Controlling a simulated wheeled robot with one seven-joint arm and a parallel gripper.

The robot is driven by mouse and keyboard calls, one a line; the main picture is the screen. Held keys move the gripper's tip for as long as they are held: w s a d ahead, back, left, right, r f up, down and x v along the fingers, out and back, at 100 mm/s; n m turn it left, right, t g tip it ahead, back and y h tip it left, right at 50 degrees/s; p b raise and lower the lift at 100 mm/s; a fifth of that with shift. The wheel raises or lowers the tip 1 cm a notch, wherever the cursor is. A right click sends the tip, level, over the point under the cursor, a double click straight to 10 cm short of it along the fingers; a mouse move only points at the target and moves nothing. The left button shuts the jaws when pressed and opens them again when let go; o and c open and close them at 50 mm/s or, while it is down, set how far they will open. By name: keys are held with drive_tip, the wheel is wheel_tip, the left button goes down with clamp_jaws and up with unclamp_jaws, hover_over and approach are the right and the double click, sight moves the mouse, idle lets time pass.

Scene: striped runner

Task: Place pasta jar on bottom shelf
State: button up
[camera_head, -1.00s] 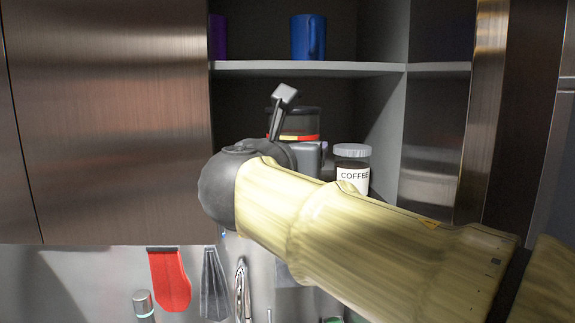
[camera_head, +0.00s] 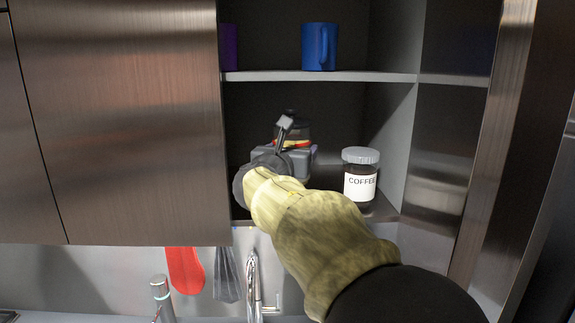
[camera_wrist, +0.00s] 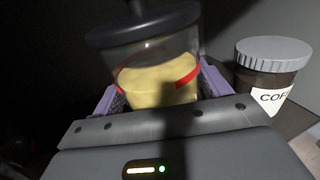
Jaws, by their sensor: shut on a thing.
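The pasta jar (camera_wrist: 155,75) is a clear jar with a dark lid, yellow contents and a red band. In the wrist view it stands between the purple-grey fingers of my gripper (camera_wrist: 155,98), which are shut on it. In the head view the jar (camera_head: 293,133) shows behind my gripper (camera_head: 284,160), inside the open cabinet, to the left of the coffee jar. The bottom shelf (camera_head: 385,208) shows at its right end. My wrist hides the jar's base, so I cannot tell whether it touches the shelf.
A coffee jar (camera_head: 360,175) with a grey lid stands on the bottom shelf at the right; it also shows in the wrist view (camera_wrist: 268,75). The upper shelf (camera_head: 320,76) holds a blue mug (camera_head: 319,47) and a purple mug (camera_head: 229,47). A closed door (camera_head: 120,120) borders the left.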

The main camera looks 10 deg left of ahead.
drive_tip(key=shift+s+f, duration=0.25)
drive_tip(key=shift+f, duration=0.1)
drive_tip(key=shift+w, duration=0.1)
drive_tip(key=shift+f, duration=0.15)
wheel_tip(320, 180, down, 3)
drive_tip(key=shift+r+p, duration=0.1)
drive_tip(key=shift+p, duration=0.45)
drive_tip(key=shift+w+p, duration=0.1)
drive_tip(key=shift+p, duration=0.4)
drive_tip(key=shift+w+a+f, duration=0.1)
drive_tip(key=shift+f, duration=0.25)
drive_tip(key=shift+f, duration=0.25)
